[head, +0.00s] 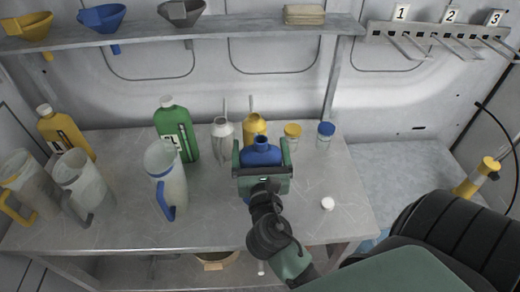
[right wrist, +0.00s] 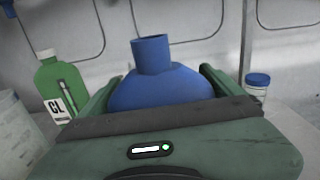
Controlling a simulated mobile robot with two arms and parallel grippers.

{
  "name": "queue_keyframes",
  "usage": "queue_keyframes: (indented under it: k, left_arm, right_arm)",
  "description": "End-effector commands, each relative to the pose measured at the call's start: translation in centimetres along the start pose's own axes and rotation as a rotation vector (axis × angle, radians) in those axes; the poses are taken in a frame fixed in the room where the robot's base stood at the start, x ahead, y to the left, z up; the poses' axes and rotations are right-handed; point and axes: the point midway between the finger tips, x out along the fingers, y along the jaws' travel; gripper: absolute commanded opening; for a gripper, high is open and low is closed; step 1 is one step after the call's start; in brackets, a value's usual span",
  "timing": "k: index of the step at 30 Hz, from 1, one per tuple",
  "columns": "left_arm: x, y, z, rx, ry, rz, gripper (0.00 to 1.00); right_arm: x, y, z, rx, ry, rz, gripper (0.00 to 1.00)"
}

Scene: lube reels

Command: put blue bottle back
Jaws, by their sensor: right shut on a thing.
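The blue bottle (head: 260,153) is upright and uncapped, near the middle of the bench in the head view. My right gripper (head: 263,168) is shut on it, one finger on each side. In the right wrist view the bottle's blue neck and shoulders (right wrist: 155,75) rise between the green fingers of the gripper (right wrist: 160,95). The gripper hides the bottle's lower part, so I cannot tell whether its base touches the bench. A small white cap (head: 327,204) lies on the bench to the right. My left gripper is not in view.
On the bench (head: 220,222) stand a green bottle (head: 176,132), a yellow bottle (head: 66,133), clear jugs (head: 165,178), oil cans (head: 222,134) and small jars (head: 326,134). A shelf (head: 230,30) with funnels runs above. Numbered hooks (head: 440,40) are at the upper right. The front right bench is mostly clear.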

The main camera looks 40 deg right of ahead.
Motion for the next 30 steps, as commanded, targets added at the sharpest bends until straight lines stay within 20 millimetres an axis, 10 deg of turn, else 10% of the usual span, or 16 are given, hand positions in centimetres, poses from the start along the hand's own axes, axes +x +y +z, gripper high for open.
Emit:
queue_keyframes:
  k: [11,12,22,30]
  left_arm:
    - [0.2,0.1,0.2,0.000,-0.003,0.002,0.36]
    - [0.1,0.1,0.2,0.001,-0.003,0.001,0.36]
    - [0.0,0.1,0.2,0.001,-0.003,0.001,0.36]
    - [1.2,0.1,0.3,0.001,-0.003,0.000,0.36]
  right_arm:
    - [0.0,0.0,-0.3,0.000,-0.003,0.000,0.22]
    - [0.0,0.0,-0.3,0.000,0.000,0.000,1.00]
    - [-0.3,0.0,0.0,0.001,0.001,0.000,1.00]
    - [-5.3,0.0,-0.5,-0.001,0.005,0.000,1.00]
